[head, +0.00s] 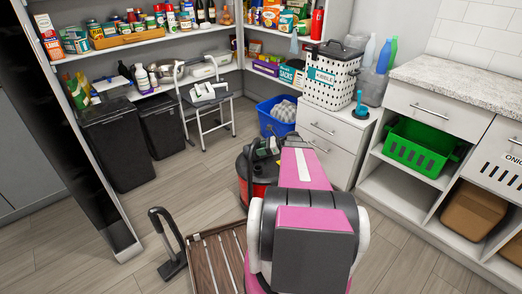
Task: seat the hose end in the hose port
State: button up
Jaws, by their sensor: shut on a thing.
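A red and black canister (259,188), which looks like a vacuum, stands on the floor in the middle of the head view. My pink, white and grey arm covers its right side. Dark parts with a little green (265,147) show at its top, but I cannot tell what they are. I cannot make out the hose end or the hose port. My gripper is hidden behind my arm, so neither its fingers nor anything held in them shows.
A black long-handled tool (171,245) and a brown slatted board (212,262) are on the floor at front left. Black bins (112,145), a step stool (209,115) and a blue bin (272,120) stand behind. White cabinets (330,138) line the right. Floor at left is clear.

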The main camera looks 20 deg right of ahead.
jog(key=shift+f, duration=2.8)
jog(key=shift+f, duration=2.15)
jog(key=o, duration=1)
